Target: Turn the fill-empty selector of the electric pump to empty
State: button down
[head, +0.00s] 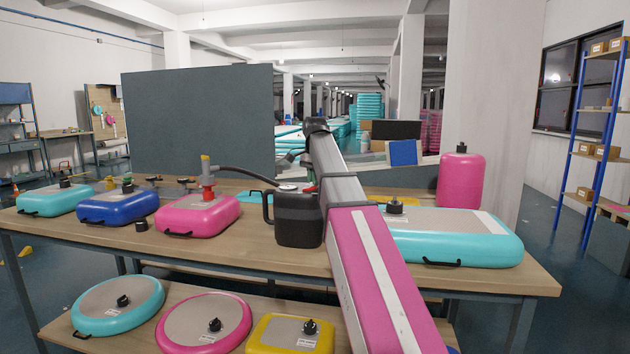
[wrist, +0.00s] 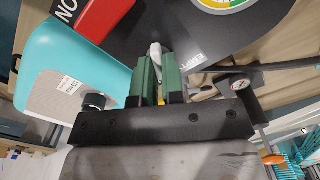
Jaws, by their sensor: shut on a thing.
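The electric pump (head: 298,220) is a dark box with a side handle, standing on the workbench left of my arm. A grey hose runs from it to a red fitting on the pink inflatable. In the wrist view its dark face (wrist: 225,45) fills the top, with a coloured dial and a label that seems to read EMPTY. My gripper (wrist: 158,75) has two green fingers shut on the pale grey selector (wrist: 155,50), whose tip shows just beyond them. The rest of the selector is hidden, and I cannot tell its setting. My gripper is hidden in the head view.
A pink inflatable (head: 197,216) lies left of the pump, with blue and turquoise ones farther left. A large turquoise inflatable (head: 450,245) is right of my arm, near a pink cylinder (head: 461,180). The lower shelf holds several round and square inflatables. A dark panel (head: 197,120) stands behind.

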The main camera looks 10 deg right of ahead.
jog(key=n, duration=0.6)
jog(key=shift+w+a+n, duration=0.1)
jog(key=shift+a+n, duration=0.05)
jog(key=shift+n, duration=0.25)
dwell(0.4)
jog(key=c, duration=1.2)
grip_release()
